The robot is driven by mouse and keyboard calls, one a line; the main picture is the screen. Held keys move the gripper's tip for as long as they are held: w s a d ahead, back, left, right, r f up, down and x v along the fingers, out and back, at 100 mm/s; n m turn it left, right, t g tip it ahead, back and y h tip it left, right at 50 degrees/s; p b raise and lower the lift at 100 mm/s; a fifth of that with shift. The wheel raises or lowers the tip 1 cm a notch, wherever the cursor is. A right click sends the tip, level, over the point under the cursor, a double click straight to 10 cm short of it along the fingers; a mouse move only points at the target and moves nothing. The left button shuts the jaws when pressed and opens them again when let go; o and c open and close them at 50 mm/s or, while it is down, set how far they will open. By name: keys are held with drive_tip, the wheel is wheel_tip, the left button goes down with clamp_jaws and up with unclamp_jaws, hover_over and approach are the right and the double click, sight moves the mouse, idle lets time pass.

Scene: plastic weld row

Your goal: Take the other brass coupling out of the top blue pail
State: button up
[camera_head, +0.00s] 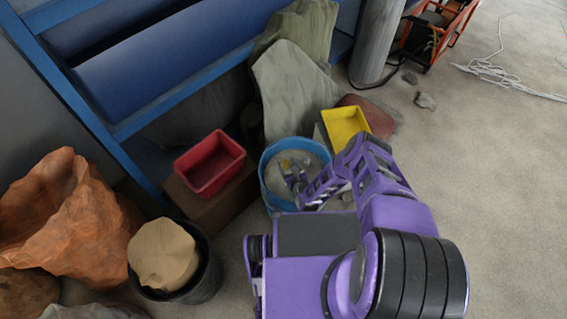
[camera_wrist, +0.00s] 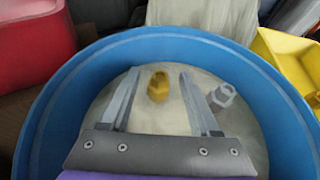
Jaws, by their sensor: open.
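The blue pail (camera_head: 268,157) stands on the floor, and its rim (camera_wrist: 170,37) curves across the wrist view. A brass coupling (camera_wrist: 158,87) lies on the pale bottom inside the pail, between my gripper's fingers as seen in the wrist view. A grey metal fitting (camera_wrist: 222,96) lies to its right, just outside the right finger. My gripper (camera_wrist: 155,80) is open and reaches into the pail, with nothing held. I cannot tell how far the fingertips are above the brass coupling. In the head view my gripper (camera_head: 292,172) is small and partly covers the pail's contents.
A red bin (camera_head: 210,163) on a brown box stands left of the pail. A yellow bin (camera_head: 345,124) stands to its right. A black bucket with a tan lump (camera_head: 163,254) and an orange sack (camera_head: 75,215) are at the left. Open floor (camera_head: 480,150) lies to the right.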

clamp_jaws()
idle(0.5)
